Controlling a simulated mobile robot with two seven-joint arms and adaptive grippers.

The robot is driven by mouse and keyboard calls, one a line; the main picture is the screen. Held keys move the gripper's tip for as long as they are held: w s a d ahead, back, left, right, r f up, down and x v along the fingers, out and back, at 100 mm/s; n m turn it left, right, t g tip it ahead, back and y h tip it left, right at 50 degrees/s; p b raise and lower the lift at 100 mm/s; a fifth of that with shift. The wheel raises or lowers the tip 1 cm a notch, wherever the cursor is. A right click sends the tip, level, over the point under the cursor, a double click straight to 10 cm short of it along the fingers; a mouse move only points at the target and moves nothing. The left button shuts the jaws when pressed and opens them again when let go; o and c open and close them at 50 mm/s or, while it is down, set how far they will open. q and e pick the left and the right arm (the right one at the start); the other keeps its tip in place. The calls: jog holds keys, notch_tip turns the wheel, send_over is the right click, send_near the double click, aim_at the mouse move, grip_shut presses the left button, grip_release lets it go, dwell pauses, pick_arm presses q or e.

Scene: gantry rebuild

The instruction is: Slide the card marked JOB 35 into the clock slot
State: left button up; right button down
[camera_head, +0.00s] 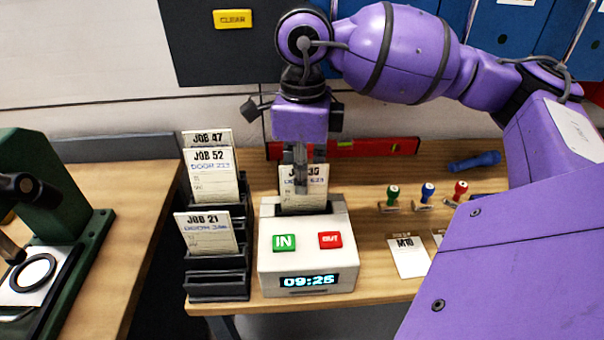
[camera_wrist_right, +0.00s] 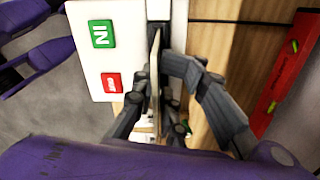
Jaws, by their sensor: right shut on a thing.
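The white JOB 35 card (camera_head: 316,196) stands upright at the slot of the time clock (camera_head: 268,262). My right gripper (camera_head: 301,182) covers part of its print. This gripper is shut on the card from above, at its upper part. The card's lower edge meets the dark slot at the back of the clock's top; I cannot tell how deep it sits. In the right wrist view the card (camera_wrist_right: 155,75) shows nearly edge-on between the fingers (camera_wrist_right: 152,88), in line with the dark slot of the white clock (camera_wrist_right: 88,50). My left gripper is not clearly visible.
A dark rack (camera_head: 230,284) with the JOB 47, JOB 52 and JOB 21 cards stands close left of the clock. A red level (camera_head: 373,147) lies behind. Stamps (camera_head: 425,194) and an M10 card (camera_head: 408,257) are to the right. A green press (camera_head: 60,240) stands on the left bench.

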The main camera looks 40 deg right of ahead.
jog(key=c, duration=1.5)
grip_release()
jog(key=shift+r, duration=0.1)
notch_tip(320, 180, up, 12)
jog(key=shift+w+d+f, duration=0.1)
jog(key=shift+w, duration=0.05)
